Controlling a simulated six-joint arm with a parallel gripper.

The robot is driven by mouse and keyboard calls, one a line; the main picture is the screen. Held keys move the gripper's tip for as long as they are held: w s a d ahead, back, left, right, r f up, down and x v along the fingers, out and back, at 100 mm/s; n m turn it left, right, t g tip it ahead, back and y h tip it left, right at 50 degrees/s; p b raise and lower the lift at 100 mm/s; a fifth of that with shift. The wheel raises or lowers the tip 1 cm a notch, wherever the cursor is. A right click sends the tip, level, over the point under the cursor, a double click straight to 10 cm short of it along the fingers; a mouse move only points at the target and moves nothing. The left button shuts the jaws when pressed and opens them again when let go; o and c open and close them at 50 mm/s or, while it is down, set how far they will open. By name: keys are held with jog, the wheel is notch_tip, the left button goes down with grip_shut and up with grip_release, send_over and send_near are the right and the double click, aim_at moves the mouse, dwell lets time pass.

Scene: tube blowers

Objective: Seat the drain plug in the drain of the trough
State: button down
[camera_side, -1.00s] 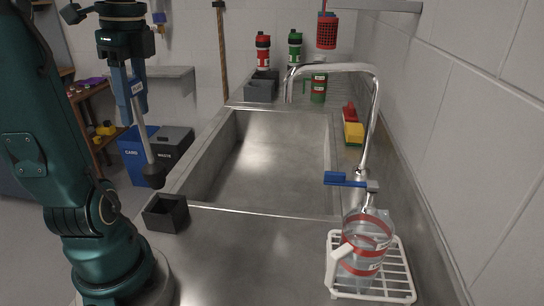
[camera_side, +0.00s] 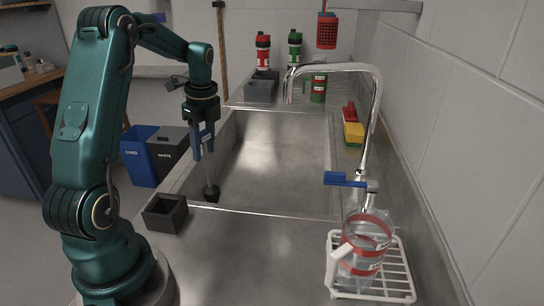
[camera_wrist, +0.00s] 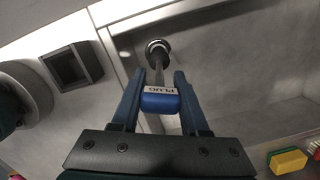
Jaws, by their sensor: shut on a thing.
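The drain plug (camera_side: 211,193) has a blue handle labelled PLUG, a thin grey rod and a dark stopper. My gripper (camera_side: 204,150) is shut on its handle and holds it nearly upright, stopper down, over the near left part of the steel trough (camera_side: 275,150). In the wrist view the labelled handle (camera_wrist: 160,100) sits between the fingers. The rod leads up the picture to a dark round end with a bright metal ring around it, at the drain (camera_wrist: 157,46). The stopper hides most of the drain. I cannot tell whether the stopper touches it.
An empty dark square holder (camera_side: 165,213) stands on the counter left of the trough's near edge. A tall faucet (camera_side: 370,130) with a blue lever rises at the right. A jug (camera_side: 364,245) stands on a white rack at front right.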

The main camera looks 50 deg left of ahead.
send_over(211, 188)
jog(key=f, duration=0.6)
jog(key=shift+w+a+f, duration=0.1)
jog(key=shift+a+f, duration=0.1)
jog(key=shift+f, duration=2.2)
jog(key=shift+c, duration=2.1)
grip_release()
notch_tip(211, 188, up, 12)
jog(key=d, duration=0.1)
jog(key=d+r+n+t, duration=0.3)
jog(key=d+r+n, duration=0.35)
jog(key=d, duration=0.65)
jog(key=s+d+n+t+h, duration=0.1)
jog(key=s+d+n+t, duration=0.2)
jog(key=s+d+n, duration=0.4)
jog(key=s+d, duration=0.2)
jog(key=d, duration=0.1)
